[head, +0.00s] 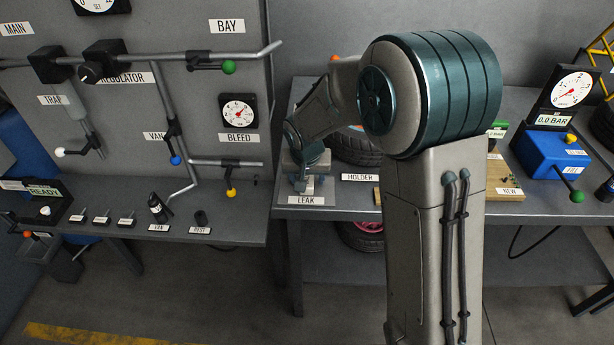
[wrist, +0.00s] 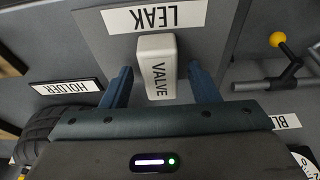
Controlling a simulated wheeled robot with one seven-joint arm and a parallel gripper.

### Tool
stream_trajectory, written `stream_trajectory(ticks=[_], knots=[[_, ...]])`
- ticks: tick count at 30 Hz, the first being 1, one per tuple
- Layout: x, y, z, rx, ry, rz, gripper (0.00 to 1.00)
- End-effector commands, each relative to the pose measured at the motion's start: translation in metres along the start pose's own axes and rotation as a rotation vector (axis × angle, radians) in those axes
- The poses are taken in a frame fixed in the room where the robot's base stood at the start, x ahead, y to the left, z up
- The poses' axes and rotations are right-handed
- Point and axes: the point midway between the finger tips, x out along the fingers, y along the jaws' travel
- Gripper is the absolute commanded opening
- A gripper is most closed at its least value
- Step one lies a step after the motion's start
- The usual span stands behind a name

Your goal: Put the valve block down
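The valve block (wrist: 157,68) is a pale block marked VALVE in the wrist view. It lies between the two blue fingers of my gripper (wrist: 160,84), over a grey surface beside the LEAK label (wrist: 155,17). A gap shows between the block and each finger, so the gripper looks open around it. In the head view my gripper (head: 307,172) points down at the bench just behind the LEAK label (head: 306,200). There the block cannot be told apart clearly from the gripper and the grey parts around it.
A HOLDER label (head: 360,178) and a dark tyre (head: 356,148) are right of my gripper. The panel's yellow-knobbed lever (head: 231,191) is to its left. A blue unit (head: 552,155) with a gauge stands far right. My arm hides the middle of the bench.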

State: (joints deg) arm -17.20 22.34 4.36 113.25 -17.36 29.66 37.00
Motion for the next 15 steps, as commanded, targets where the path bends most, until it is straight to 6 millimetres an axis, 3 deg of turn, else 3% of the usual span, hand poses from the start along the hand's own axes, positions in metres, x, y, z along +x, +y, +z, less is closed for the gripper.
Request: stream_trajectory(ticks=[10, 15], knots=[[-0.004, 0.000, -0.001, 0.000, 0.000, 0.000, 0.54], [-0.025, -0.001, -0.002, 0.000, 0.005, -0.002, 0.54]])
